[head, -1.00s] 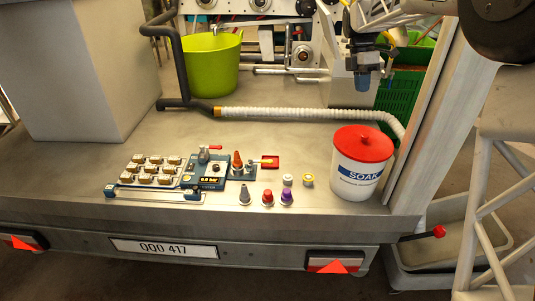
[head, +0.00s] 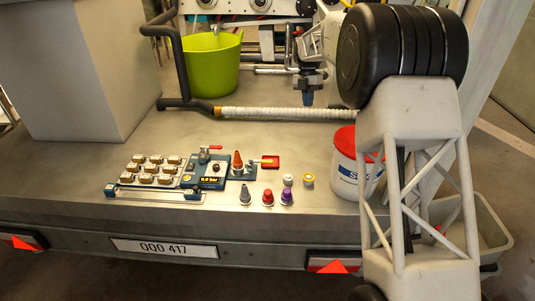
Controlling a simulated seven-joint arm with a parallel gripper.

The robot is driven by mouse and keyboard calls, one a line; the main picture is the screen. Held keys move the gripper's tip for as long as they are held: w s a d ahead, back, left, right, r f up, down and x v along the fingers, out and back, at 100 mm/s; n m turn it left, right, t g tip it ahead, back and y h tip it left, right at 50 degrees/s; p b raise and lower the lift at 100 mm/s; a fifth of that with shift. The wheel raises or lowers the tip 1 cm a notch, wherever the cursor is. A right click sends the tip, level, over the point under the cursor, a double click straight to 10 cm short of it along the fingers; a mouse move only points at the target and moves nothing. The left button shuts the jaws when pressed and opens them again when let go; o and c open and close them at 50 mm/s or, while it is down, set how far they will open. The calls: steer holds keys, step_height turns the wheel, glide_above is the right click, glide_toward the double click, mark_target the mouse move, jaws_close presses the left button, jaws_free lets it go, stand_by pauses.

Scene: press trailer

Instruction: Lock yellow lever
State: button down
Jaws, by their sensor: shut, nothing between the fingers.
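My gripper (head: 308,99) hangs pointing down above the deck, behind and to the right of the panel, well apart from the lever. Its fingers are shut and empty.
A SOAK bucket (head: 344,170) is partly hidden by my arm. A white hose (head: 285,112) and green tub (head: 211,65) lie behind. The deck between hose and panel is clear.

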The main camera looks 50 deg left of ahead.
mark_target(260, 161)
steer(key=s+a+f+n, duration=0.2)
steer(key=a+f+n, duration=0.1)
steer(key=a+f, duration=0.5)
steer(key=s+a+f+n+g, duration=0.1)
steer(key=s+a+f+n, duration=0.2)
steer(key=a+f, duration=0.5)
steer(key=shift+n, duration=0.4)
steer(key=shift+s+f, duration=0.1)
steer(key=x, duration=0.9)
steer(key=shift+f, duration=0.1)
steer(key=shift+s+d+f, duration=0.25)
steer(key=shift+s+d, duration=0.3)
steer(key=shift+d, duration=0.05)
steer(key=shift+s+d, duration=0.95)
steer(key=shift+d+m, duration=0.1)
steer(key=shift+m, duration=0.2)
steer(key=shift+m, duration=0.3)
